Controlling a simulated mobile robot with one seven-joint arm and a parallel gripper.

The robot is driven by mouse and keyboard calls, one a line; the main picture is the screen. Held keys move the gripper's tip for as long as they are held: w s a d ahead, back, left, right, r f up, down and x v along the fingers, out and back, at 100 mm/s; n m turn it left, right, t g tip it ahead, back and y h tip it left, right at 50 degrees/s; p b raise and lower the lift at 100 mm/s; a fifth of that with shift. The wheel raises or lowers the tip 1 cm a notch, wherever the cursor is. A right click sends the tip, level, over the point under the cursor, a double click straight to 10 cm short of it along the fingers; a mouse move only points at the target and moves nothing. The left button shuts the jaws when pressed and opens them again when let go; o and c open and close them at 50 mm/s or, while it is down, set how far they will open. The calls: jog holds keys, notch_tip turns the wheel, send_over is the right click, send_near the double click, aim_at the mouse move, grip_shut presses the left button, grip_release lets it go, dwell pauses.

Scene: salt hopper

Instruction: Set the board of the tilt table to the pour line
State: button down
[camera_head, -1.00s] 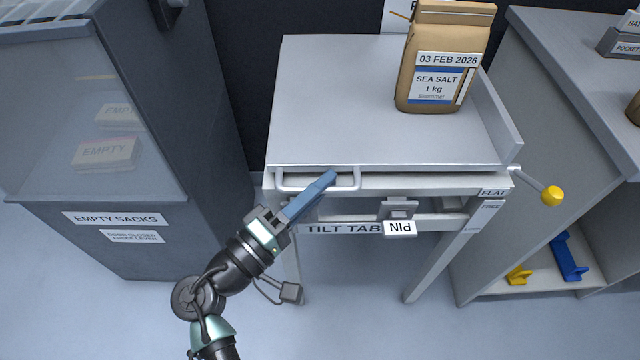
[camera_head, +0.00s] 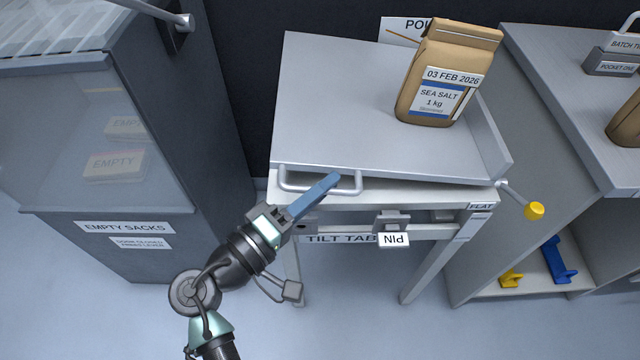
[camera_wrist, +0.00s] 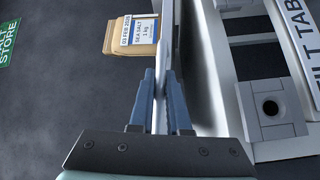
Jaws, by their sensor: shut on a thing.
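The tilt table's board (camera_head: 340,115) is a grey metal plate with a raised lip on its right, tilted with its left side higher than its right. My gripper (camera_head: 328,184) is shut on the white bar handle (camera_head: 290,186) at the board's front left edge. In the wrist view my blue fingers (camera_wrist: 160,95) close on the thin bar. A sea salt sack (camera_head: 440,85) stands on the board near the right lip; it also shows in the wrist view (camera_wrist: 135,35). A sign behind the board (camera_head: 398,30) is partly hidden by the sack, so the pour line cannot be read.
A yellow-knobbed lever (camera_head: 534,210) sticks out at the table's right, near the FLAT label (camera_head: 481,206). A PIN label (camera_head: 393,240) hangs at the front. A grey empty-sacks cabinet (camera_head: 110,232) stands close on the left, a shelf unit (camera_head: 560,110) on the right.

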jog(key=shift+m+g+y, duration=0.3)
jog(key=shift+m, duration=0.4)
jog(key=r+p, duration=0.2)
jog(key=d+r+p, duration=0.1)
jog(key=r+p, duration=0.1)
jog(key=r, duration=0.1)
jog(key=shift+d+r+p, duration=0.15)
jog(key=shift+r+p, duration=0.15)
jog(key=shift+p, duration=0.05)
jog(key=shift+d+r+p, duration=0.25)
jog(key=shift+r+p, duration=0.25)
jog(key=shift+p, duration=0.15)
jog(key=shift+f, duration=0.1)
jog(key=c, duration=1.2)
grip_release()
jog(key=shift+y, duration=0.3)
jog(key=shift+f, duration=0.1)
jog(key=v, duration=1.3)
jog(key=shift+w+p, duration=0.1)
jog(key=shift+p, duration=0.3)
